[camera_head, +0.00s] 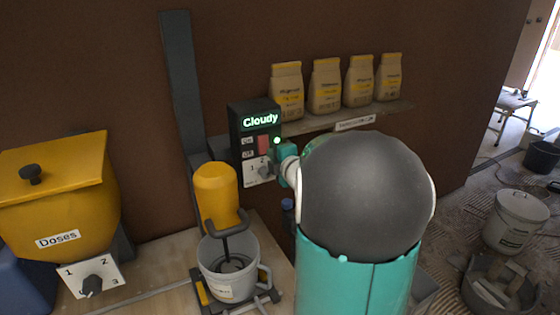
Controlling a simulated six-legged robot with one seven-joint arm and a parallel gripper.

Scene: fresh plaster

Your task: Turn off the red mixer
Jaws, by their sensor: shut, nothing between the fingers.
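No red mixer shows; the mixer (216,190) in view has a yellow body and a dark stirrer over a grey bucket (226,282). A dark control box (238,122) on the wall reads "Cloudy" in lit letters. It carries a red switch (263,145), a lit green lamp (277,140) and a white dial plate (251,170) with numbers and a grey knob. My gripper (277,165) is at the box's right side, close to the dial, shut and empty. Its fingertips are hard to make out, and I cannot tell whether it touches the box.
Several bags (325,88) stand on a wall shelf (345,121) right of the box. A yellow "Doses" bin (62,205) with its own dial (93,284) is at left. Buckets (516,220) stand on the floor at right. My arm hides the centre right.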

